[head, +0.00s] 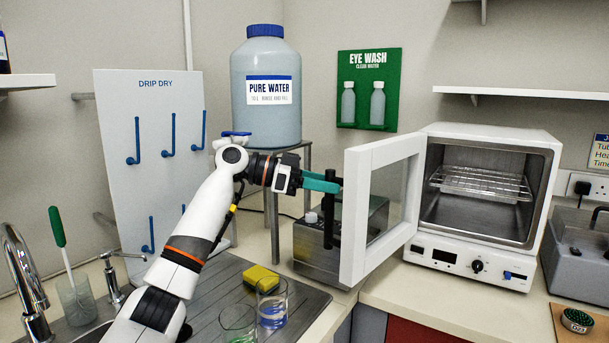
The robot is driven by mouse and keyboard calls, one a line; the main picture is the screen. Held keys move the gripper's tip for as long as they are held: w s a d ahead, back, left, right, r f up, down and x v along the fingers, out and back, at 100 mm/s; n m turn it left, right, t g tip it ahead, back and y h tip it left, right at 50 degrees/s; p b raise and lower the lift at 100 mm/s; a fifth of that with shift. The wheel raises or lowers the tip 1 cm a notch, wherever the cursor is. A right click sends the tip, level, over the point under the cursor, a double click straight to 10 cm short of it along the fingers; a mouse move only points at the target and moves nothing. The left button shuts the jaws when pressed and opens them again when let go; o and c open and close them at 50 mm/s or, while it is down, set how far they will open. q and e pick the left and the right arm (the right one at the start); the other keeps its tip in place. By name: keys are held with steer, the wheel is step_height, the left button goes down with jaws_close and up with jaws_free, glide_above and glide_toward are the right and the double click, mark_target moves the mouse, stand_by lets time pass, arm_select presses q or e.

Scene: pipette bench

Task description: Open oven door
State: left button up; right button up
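The white oven (478,210) stands on the counter at the right. Its door (383,205) is swung wide open to the left, so the inside with wire racks (482,184) shows. The door's black upright handle (331,222) is on the door's outer face, at its left. My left gripper (328,183) reaches in from the left with its teal fingers at the upper part of this handle. The fingers look closed around the handle, with one finger partly hidden. My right gripper is not in view.
A grey metal box (318,252) stands close behind and below the door. A yellow sponge (262,278) and glass beakers (272,306) stand on the draining board below my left arm. A large water container (265,115) stands behind. Counter before the oven is clear.

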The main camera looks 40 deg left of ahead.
arm_select(q)
steer(key=shift+w+a+p, duration=0.15)
steer(key=shift+a+p, duration=0.5)
steer(key=shift+a, duration=0.65)
steer(key=shift+w+a+p, duration=0.1)
steer(key=shift+a+p, duration=0.55)
steer(key=shift+a, duration=0.65)
